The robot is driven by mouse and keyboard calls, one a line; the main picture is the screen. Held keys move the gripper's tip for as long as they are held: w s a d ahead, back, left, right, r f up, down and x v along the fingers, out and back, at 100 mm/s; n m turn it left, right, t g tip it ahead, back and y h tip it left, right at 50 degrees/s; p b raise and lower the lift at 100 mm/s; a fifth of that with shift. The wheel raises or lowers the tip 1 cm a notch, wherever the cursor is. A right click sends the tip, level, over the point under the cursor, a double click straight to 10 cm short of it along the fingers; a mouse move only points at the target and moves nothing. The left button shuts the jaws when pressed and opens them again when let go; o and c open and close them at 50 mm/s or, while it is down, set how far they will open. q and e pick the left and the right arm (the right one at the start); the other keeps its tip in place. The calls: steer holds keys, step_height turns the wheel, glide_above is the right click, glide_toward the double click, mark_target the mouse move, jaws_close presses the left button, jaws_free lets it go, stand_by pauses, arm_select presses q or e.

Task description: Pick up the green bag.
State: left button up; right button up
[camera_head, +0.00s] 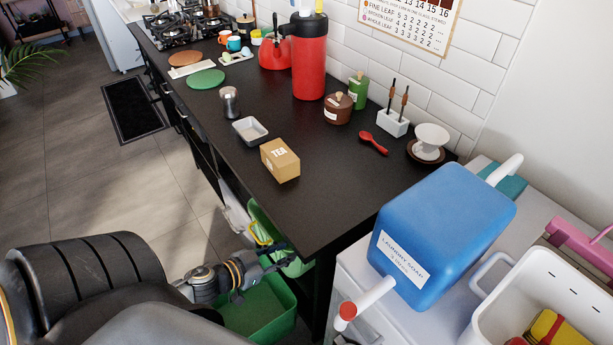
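A green item with a yellow strip (260,222), which looks like the green bag, shows partly at the near side of the black counter, below its top. The counter edge and my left gripper hide part of it. My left gripper (277,256) reaches in from the left, low by the counter's side, with its dark fingers at or in front of the green item. I cannot tell whether they touch it or how far apart they are. My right gripper is not in view.
A green bin (262,312) stands below my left gripper. The black counter (310,215) edge lies just above it. A tea box (280,160) and a red dispenser (310,60) stand on the counter. A blue laundry soap container (440,230) is at right. Grey floor (90,195) is clear at left.

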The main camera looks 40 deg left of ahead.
arm_select(q)
steer(key=x, duration=1.2)
steer(key=shift+s+a+f+b, duration=0.1)
steer(key=shift+a+f+b, duration=0.1)
steer(key=shift+b, duration=0.1)
steer(key=shift+c, duration=0.5)
jaws_close()
